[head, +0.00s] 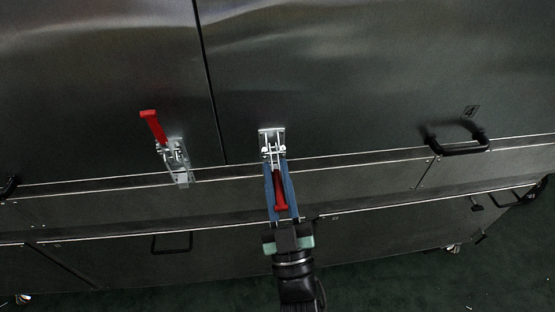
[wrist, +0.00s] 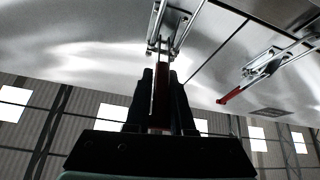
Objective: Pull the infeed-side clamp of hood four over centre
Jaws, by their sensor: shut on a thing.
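The clamp of hood four (head: 272,143) is a bright metal toggle clamp just right of the vertical seam between two hood panels. Its red handle (head: 280,192) points down, toward me. My gripper (head: 275,166) has its two blue fingers either side of that handle and is shut on it. In the wrist view the red handle (wrist: 161,85) lies between the dark fingers, with the clamp's metal linkage (wrist: 168,35) beyond. Whether the clamp's hook is engaged cannot be told.
A second clamp (head: 175,160) is left of the seam, its red handle (head: 153,127) raised; it also shows in the wrist view (wrist: 262,67). Another handle (head: 171,244) is lower left.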

